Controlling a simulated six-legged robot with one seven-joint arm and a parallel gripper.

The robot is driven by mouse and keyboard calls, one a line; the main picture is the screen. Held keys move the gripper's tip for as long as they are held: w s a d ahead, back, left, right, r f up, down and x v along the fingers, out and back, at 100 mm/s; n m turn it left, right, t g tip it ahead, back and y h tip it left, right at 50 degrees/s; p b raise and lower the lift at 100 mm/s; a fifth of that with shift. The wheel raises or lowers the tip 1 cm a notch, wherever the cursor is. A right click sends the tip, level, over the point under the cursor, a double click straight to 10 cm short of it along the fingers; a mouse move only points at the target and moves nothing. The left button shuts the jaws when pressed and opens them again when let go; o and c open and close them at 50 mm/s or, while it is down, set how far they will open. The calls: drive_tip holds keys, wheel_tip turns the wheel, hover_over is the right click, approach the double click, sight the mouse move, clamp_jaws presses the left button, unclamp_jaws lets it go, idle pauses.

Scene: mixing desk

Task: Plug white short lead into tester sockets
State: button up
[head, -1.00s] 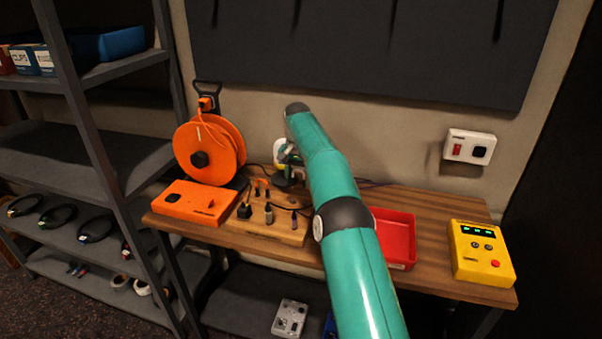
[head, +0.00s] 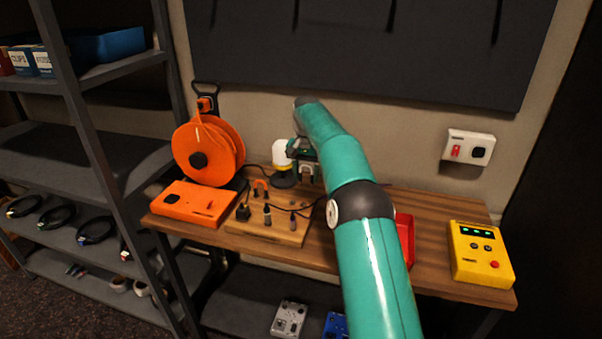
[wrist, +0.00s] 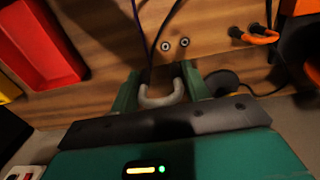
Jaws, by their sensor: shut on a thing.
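The white short lead (wrist: 160,98) is a pale U-shaped piece in the wrist view, held between the two green fingers of my gripper (wrist: 160,88). Its plug ends are hard to make out. In the head view my gripper (head: 306,172) is behind the wooden plug board, near the back of the desk, partly hidden by my arm. The yellow tester (head: 480,252) lies on the right end of the desk, well apart from my gripper. It has a dark display with green lights, small round sockets and a red button.
The wooden board (head: 262,232) carries upright plugs and dark cables. An orange box (head: 193,203) and orange cable reel (head: 205,155) stand at left. A red tray (head: 405,236) lies behind my arm. Bare desk shows between tray and tester.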

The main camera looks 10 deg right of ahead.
drive_tip(key=s+d+r, duration=0.1)
drive_tip(key=s+d, duration=1)
drive_tip(key=d, duration=0.3)
drive_tip(key=s+d+r, duration=0.2)
drive_tip(key=s+d, duration=0.8)
drive_tip(key=d, duration=0.4)
drive_tip(key=s+d+r, duration=0.1)
drive_tip(key=s+d, duration=1)
drive_tip(key=d, duration=0.3)
hover_over(481, 247)
wheel_tip(481, 247, down, 8)
drive_tip(key=shift+w+d+f, duration=0.1)
drive_tip(key=shift+w+d, duration=0.05)
drive_tip(key=shift+f, duration=0.2)
drive_tip(key=shift+f, duration=0.9)
drive_tip(key=shift+f, duration=0.6)
idle(0.7)
drive_tip(key=o, duration=1.4)
drive_tip(key=shift+c, duration=0.2)
